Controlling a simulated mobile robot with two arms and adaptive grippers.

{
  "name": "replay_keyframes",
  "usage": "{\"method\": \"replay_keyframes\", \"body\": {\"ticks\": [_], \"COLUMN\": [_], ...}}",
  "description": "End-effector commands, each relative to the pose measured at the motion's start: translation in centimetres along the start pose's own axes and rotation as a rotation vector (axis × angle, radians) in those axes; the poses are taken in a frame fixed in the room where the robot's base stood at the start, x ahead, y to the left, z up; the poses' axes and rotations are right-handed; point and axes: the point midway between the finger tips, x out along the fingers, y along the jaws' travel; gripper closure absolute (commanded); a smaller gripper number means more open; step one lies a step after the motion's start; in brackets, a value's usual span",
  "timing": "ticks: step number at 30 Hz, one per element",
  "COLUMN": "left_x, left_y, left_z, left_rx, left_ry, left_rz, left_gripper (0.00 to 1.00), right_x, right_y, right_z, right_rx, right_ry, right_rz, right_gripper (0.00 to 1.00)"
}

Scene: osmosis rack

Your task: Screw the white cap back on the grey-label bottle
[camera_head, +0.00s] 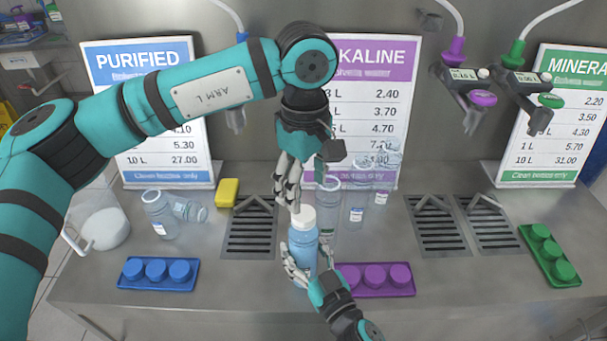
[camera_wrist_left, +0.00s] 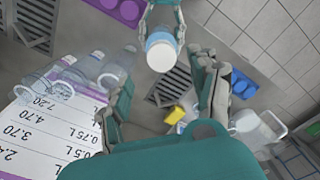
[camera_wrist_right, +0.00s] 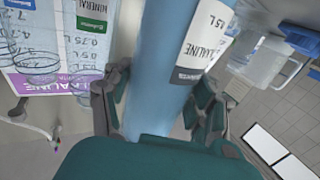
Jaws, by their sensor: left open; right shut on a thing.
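The grey-label bottle (camera_head: 303,247), full of blue liquid, stands upright near the middle of the counter. The white cap (camera_head: 302,216) sits on its top; I cannot tell how tight it is. The cap also shows in the left wrist view (camera_wrist_left: 161,55). My right gripper (camera_head: 302,274) is shut around the bottle's lower body. In the right wrist view its fingers flank the bottle, and the white and grey label (camera_wrist_right: 203,45) faces the upper right. My left gripper (camera_head: 288,204) is open, pointing down just above the cap. In the left wrist view its fingers spread either side, apart from the cap.
Clear empty bottles (camera_head: 357,200) stand right of the bottle, others (camera_head: 160,214) at left. A yellow sponge (camera_head: 227,192) lies behind. Blue (camera_head: 158,274), purple (camera_head: 376,280) and green (camera_head: 549,254) cap trays sit on the counter. A white jug (camera_head: 104,228) is far left. Price boards stand behind.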

Motion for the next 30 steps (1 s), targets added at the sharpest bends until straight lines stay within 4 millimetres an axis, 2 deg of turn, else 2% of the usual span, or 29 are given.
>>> {"method": "replay_keyframes", "body": {"ticks": [3, 21, 25, 30], "left_x": [-0.3, -1.3, -1.5, -1.6], "left_y": [0.0, -0.1, -0.2, -0.2], "left_z": [0.0, 0.0, -0.1, -0.1], "left_rx": [-0.263, -1.57, -1.762, -1.897], "left_ry": [0.0, 0.0, 0.0, 0.001], "left_rz": [0.001, 0.001, 0.001, 0.001], "left_gripper": [0.39, 0.39, 0.39, 0.39], "right_x": [0.0, 0.0, 0.0, 0.0], "right_y": [0.0, 0.0, 0.0, 0.0], "right_z": [0.1, 0.1, 0.1, 0.1], "right_rx": [0.0, 0.0, 0.0, 0.0], "right_ry": [-0.001, -0.001, -0.001, -0.001], "right_rz": [0.0, 0.0, 0.0, 0.0], "right_gripper": [1.0, 1.0, 1.0, 1.0]}}
